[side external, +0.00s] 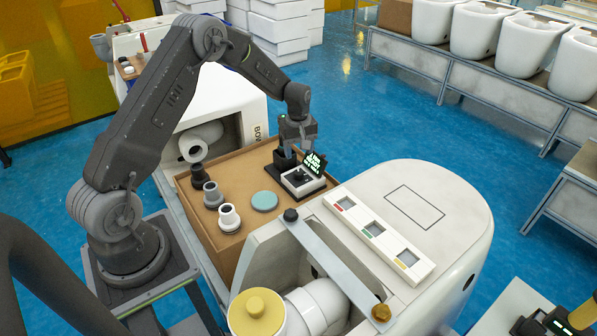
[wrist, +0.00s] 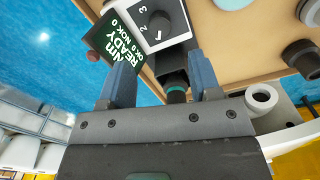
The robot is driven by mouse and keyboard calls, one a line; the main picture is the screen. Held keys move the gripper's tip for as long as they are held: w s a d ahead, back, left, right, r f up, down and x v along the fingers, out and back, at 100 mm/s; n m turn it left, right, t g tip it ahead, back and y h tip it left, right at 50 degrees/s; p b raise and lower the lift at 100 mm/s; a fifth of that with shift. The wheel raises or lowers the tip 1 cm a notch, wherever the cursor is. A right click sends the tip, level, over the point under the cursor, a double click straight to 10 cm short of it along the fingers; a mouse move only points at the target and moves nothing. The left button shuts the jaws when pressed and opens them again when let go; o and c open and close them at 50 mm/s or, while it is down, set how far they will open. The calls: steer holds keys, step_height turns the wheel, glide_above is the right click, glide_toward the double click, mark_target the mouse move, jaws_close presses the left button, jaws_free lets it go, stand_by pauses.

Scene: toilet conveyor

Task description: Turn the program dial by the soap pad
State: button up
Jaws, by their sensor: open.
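The program dial (wrist: 160,24) is a dark round knob on a white plate with numbers around it, at the top of the wrist view. Its white unit (side external: 302,184) stands on the brown board in the side view; the dial itself is small and unclear there. The soap pad (side external: 264,201) is a flat teal disc left of the unit, with its edge also in the wrist view (wrist: 232,3). My gripper (side external: 297,148) is above and behind the unit. In the wrist view its blue fingers (wrist: 160,75) are apart, with the dial beyond their tips.
A dark screen (wrist: 117,43) with green text stands beside the dial. A dark holder with a teal-ended item (wrist: 176,94) shows between and below my fingers. Several pipe fittings (side external: 214,195) stand on the board's left. A white toilet (side external: 440,200) is at the right.

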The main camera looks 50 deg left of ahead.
mark_target(299, 172)
step_height(299, 172, down, 9)
steer(key=shift+r, duration=0.1)
steer(key=shift+c, duration=0.3)
steer(key=c, duration=0.9)
steer(key=shift+o, duration=0.2)
